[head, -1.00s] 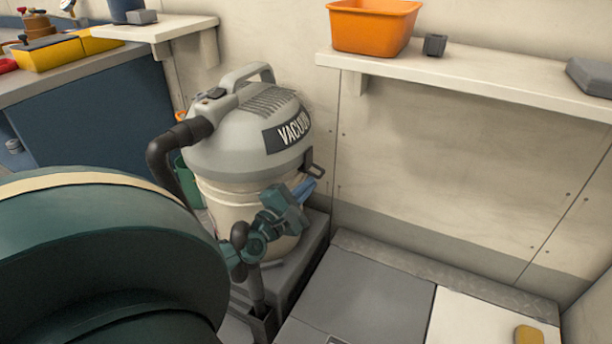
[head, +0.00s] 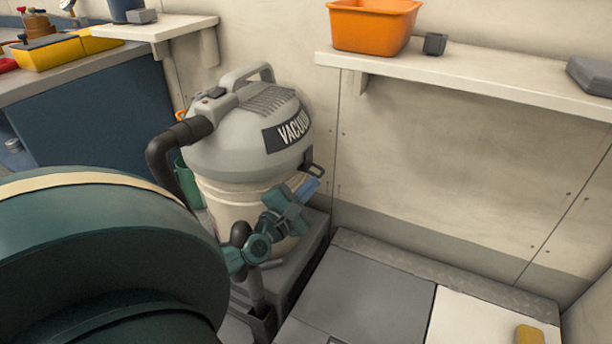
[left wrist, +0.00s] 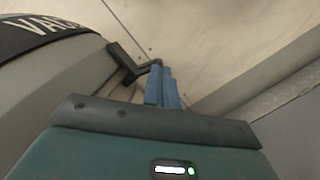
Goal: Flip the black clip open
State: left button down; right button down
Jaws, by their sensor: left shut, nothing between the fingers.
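The black clip (head: 315,170) sits on the right side of the grey vacuum head (head: 235,140), at the rim above the cream drum (head: 235,205). It sticks outward from the rim. My left gripper (head: 312,185) is just below the clip, with its blue fingers shut and nothing between them. In the left wrist view the clip (left wrist: 122,62) reaches from the vacuum's side to the blue fingertips (left wrist: 161,68). Its outer end overlaps the tips; whether they touch I cannot tell. My right gripper is not in view.
The vacuum stands on a grey base beside a pale wall. A shelf (head: 480,76) above right holds an orange bin (head: 372,25). A black hose (head: 162,155) curves down the vacuum's left.

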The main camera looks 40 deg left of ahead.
pick_arm(q)
jog(key=shift+d+n, duration=0.1)
jog(key=shift+n, duration=0.2)
jog(key=w+d+r+n+y+p, duration=0.1)
jog(key=d+r+n+y, duration=0.2)
jog(key=n, duration=0.9)
jog(key=shift+d+r+n+y, duration=0.3)
jog(key=shift+d+r, duration=0.1)
jog(key=shift+r, duration=0.55)
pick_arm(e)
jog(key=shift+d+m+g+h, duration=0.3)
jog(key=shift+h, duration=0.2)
